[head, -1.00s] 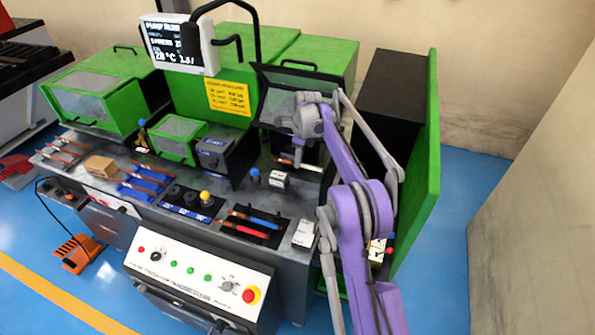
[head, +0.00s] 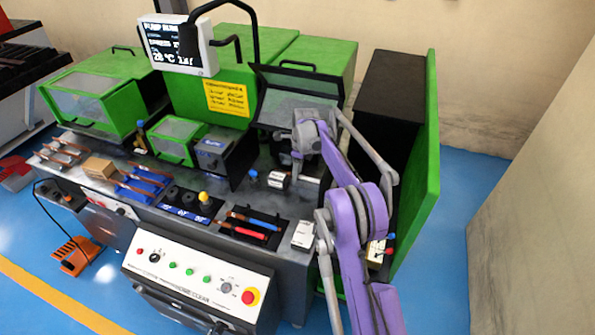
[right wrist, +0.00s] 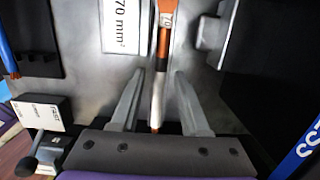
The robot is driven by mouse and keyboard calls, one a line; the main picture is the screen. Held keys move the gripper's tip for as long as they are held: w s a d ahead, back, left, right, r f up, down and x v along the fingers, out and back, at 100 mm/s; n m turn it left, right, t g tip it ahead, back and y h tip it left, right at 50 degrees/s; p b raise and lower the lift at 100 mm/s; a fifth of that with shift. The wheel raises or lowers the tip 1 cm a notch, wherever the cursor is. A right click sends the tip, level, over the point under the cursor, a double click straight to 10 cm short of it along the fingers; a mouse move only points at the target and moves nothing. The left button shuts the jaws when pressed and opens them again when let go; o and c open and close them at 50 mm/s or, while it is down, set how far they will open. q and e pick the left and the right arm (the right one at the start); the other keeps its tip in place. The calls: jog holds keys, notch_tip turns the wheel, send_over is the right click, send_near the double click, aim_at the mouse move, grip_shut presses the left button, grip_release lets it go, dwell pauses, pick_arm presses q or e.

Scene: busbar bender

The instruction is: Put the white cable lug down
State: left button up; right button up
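The white cable lug (right wrist: 157,95) lies between the two fingers of my right gripper (right wrist: 160,76) in the right wrist view, with a visible gap on each side. It is a slim white piece with copper at its end, in line with a copper-coloured piece (right wrist: 164,40) bearing a "70" tag. My right gripper is open around it. In the head view my right gripper (head: 298,168) is low over the bench top, in front of the raised cover; the lug is hard to make out there. My left gripper is not in view.
In the head view, a tray with red and blue handled tools (head: 250,228) and a white box (head: 304,234) are nearby. The raised clear cover (head: 296,98) stands behind.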

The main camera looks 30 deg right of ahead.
aim_at(301, 175)
notch_tip(301, 175, up, 12)
jog(key=s+a+r+n+t, duration=0.1)
jog(key=s+a+r+n, duration=0.4)
jog(key=s+a+n, duration=0.15)
jog(key=s+a+r+n+t, duration=0.1)
jog(key=s+a+r+n, duration=0.1)
jog(key=s+a+n, duration=0.6)
jog(key=s+a+f+n+t, duration=0.1)
jog(key=s+a+f+n, duration=0.1)
jog(key=s, duration=0.5)
jog(key=s+a+f+n, duration=0.2)
jog(key=s+f+n, duration=0.2)
jog(key=s+n, duration=0.3)
jog(key=s+a+f+n+t, duration=0.1)
jog(key=s+f+n, duration=0.3)
jog(key=s, duration=0.4)
jog(key=shift+s+a+t+h+p, duration=0.3)
jog(key=shift+s+a+h+p, duration=0.15)
jog(key=shift+a, duration=0.3)
jog(key=shift+f+n, duration=0.1)
jog(key=shift+n, duration=0.15)
